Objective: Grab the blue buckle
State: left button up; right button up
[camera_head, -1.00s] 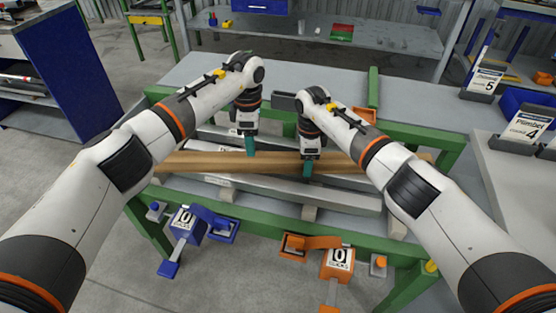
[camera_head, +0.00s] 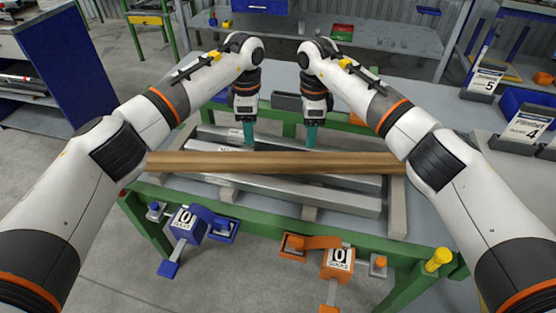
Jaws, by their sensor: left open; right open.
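The blue buckle (camera_head: 187,226) is a blue block with a white "01 CLICKS" label. It sits at the front left of the green-framed table (camera_head: 262,218), with a blue lever hanging below and a blue bracket on its right. My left gripper (camera_head: 249,134) is open and empty, pointing down behind the wooden beam, well away from the buckle. My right gripper (camera_head: 311,135) is also open and empty, pointing down to its right behind the beam. Neither gripper touches the buckle.
A long wooden beam (camera_head: 275,163) lies across grey metal bars (camera_head: 310,194) on the table. An orange buckle (camera_head: 338,262) with a similar label is at the front right. A yellow knob (camera_head: 438,258) stands at the right front corner. Open floor lies in front of the blue buckle.

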aim_at(227, 228)
jog(key=k+j, duration=0.1)
jog(key=k, duration=0.85)
